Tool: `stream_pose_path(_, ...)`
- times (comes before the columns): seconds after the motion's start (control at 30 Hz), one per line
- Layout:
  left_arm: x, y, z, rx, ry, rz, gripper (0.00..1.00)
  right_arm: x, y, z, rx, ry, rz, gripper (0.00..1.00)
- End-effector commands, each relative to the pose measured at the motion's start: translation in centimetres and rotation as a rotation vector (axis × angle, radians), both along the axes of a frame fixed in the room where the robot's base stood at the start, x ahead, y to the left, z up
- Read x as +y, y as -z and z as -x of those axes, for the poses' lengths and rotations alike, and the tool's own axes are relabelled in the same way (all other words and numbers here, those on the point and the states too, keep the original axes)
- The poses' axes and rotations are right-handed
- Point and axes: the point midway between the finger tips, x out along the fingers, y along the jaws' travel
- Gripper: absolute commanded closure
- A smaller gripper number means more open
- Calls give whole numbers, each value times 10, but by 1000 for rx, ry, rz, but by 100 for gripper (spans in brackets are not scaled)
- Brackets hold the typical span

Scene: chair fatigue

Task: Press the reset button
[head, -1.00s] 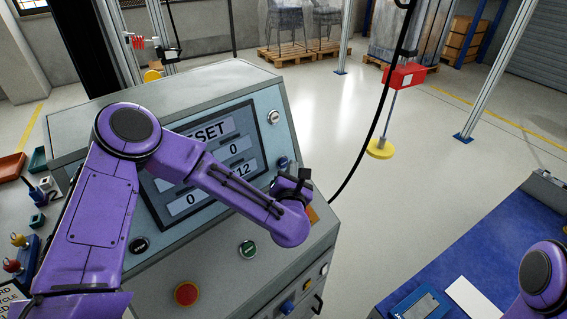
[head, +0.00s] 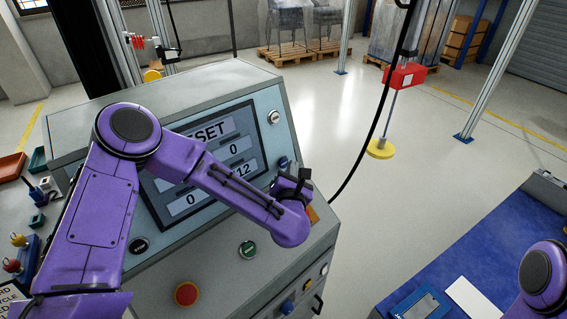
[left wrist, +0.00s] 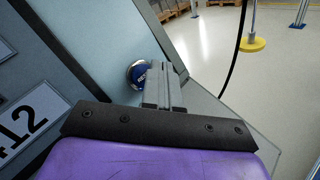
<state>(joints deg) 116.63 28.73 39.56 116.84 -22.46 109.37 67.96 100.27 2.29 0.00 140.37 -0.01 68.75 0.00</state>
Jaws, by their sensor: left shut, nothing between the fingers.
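The reset button (left wrist: 139,75) is a round blue button with a silver rim and white lettering on the sloped console face, right of the display; part of it is hidden behind my fingers. In the head view the button (head: 282,162) shows just above my left gripper (head: 305,177). In the left wrist view my left gripper (left wrist: 168,72) is shut and empty, its fingertips overlapping the button's right side. I cannot tell whether they touch it. My right gripper is out of view.
The console (head: 110,110) has a display (head: 235,150), a red button (head: 187,293) with a yellow surround, a green button (head: 248,249) and a black button (head: 139,245). A black cable hangs right of it. A blue-topped bench (head: 470,245) stands at lower right.

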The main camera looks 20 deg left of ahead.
Motion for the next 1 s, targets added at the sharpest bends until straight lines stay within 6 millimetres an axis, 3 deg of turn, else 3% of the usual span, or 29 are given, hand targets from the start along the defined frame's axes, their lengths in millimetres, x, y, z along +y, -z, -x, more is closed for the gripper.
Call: stream_pose_path(1.0, 11, 3, -4, -1, -1, 1, 100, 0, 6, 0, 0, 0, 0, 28)
